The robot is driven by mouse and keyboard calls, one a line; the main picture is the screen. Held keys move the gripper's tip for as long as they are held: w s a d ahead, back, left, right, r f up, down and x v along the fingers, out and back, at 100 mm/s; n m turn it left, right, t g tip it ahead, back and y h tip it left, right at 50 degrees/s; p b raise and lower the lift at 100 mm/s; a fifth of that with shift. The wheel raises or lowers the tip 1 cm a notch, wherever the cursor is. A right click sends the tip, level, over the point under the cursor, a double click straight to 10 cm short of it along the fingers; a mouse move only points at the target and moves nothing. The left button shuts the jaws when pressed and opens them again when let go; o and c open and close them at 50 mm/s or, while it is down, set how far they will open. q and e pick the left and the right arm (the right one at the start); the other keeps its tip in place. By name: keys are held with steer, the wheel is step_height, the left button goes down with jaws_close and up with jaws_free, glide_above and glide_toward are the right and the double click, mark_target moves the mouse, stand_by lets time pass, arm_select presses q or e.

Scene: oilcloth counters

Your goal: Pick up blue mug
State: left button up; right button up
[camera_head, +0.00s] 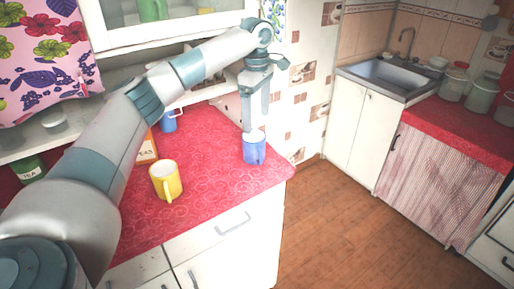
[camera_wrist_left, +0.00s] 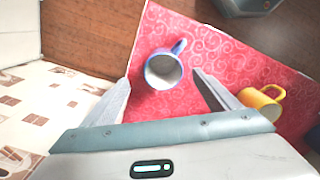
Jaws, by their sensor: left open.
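A blue mug (camera_head: 254,148) stands upright near the right corner of the red counter. My left gripper (camera_head: 255,126) points down just above this mug. In the wrist view the open fingers of my left gripper (camera_wrist_left: 162,77) appear on either side of the mug, with nothing held. I cannot tell whether the fingertips reach below the rim. A second blue mug (camera_head: 169,122) stands farther back, partly hidden by my arm. My right gripper is out of view.
A yellow mug (camera_head: 164,184) stands on the red counter (camera_head: 215,190), left of the blue mug; it also shows in the wrist view (camera_wrist_left: 262,100). An orange-and-white box (camera_head: 147,150) is partly behind my arm. A wall borders the counter behind. Wooden floor (camera_head: 335,235) lies to the right.

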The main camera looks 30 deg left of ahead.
mark_target(255, 147)
arm_select(q)
steer(key=shift+s+r, duration=0.1)
steer(key=shift+f+p, duration=1.4)
steer(key=shift+f, duration=2.05)
steer(key=shift+f, duration=0.1)
steer(key=shift+s+a+f+p, duration=0.1)
steer(key=shift+s+f+p, duration=0.05)
steer(key=shift+f+p, duration=0.5)
step_height(255, 147, down, 3)
steer(key=shift+s+r+p, duration=0.1)
steer(key=shift+r+p, duration=0.1)
steer(key=shift+p, duration=0.75)
steer(key=shift+f, duration=0.6)
